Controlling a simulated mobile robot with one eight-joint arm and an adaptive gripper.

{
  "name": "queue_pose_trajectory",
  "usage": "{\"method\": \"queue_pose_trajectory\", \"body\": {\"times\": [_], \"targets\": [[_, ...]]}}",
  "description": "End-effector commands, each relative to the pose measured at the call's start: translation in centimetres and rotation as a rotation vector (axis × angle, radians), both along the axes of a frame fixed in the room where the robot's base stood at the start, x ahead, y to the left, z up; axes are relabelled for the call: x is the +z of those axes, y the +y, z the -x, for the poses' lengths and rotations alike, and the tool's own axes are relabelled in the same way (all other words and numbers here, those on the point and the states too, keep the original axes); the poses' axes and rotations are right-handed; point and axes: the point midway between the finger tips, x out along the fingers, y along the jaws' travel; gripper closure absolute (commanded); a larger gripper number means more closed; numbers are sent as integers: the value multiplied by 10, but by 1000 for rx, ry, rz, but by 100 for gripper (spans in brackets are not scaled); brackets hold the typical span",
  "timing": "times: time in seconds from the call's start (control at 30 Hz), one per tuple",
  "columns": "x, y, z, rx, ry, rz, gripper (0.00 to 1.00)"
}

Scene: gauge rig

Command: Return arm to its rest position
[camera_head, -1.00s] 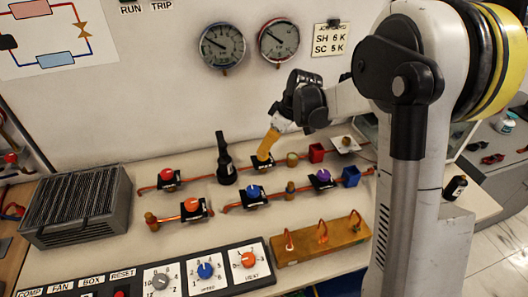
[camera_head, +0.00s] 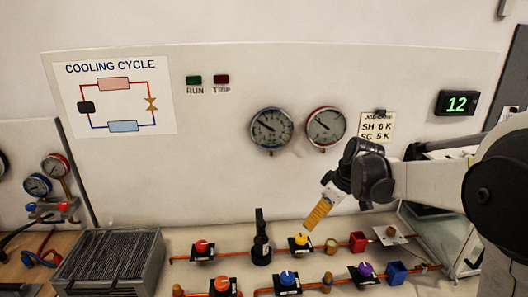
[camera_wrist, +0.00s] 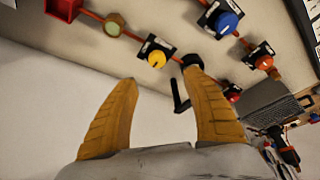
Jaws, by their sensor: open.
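My gripper (camera_head: 318,213) is in front of the wall panel, above the row of valves, with its orange fingers pointing down and to the left. In the wrist view my gripper (camera_wrist: 160,88) has its two orange fingers wide apart with nothing between them. The yellow valve knob (camera_head: 301,239) is below and left of the fingertips, apart from them. It also shows in the wrist view (camera_wrist: 156,59) beyond the fingertips. My arm reaches in from the right side of the head view.
Two gauges (camera_head: 271,128) (camera_head: 326,126) hang on the wall panel. A finned grey unit (camera_head: 110,262) sits at left.

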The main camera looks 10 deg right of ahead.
Motion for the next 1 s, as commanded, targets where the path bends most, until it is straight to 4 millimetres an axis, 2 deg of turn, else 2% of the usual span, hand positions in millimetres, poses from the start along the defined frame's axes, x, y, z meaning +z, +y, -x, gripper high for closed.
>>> {"method": "queue_pose_trajectory", "body": {"times": [0.2,0.3,0.43,0.6,0.7,0.8,1.0], "targets": [[43,18,73,-209,-28,16,43],[55,24,112,-325,-55,16,43],[60,29,163,-469,-100,-1,43],[52,30,217,-628,-162,-39,43],[44,30,238,-692,-191,-64,43],[38,30,249,-732,-209,-83,43],[35,29,254,-756,-218,-93,43]]}}
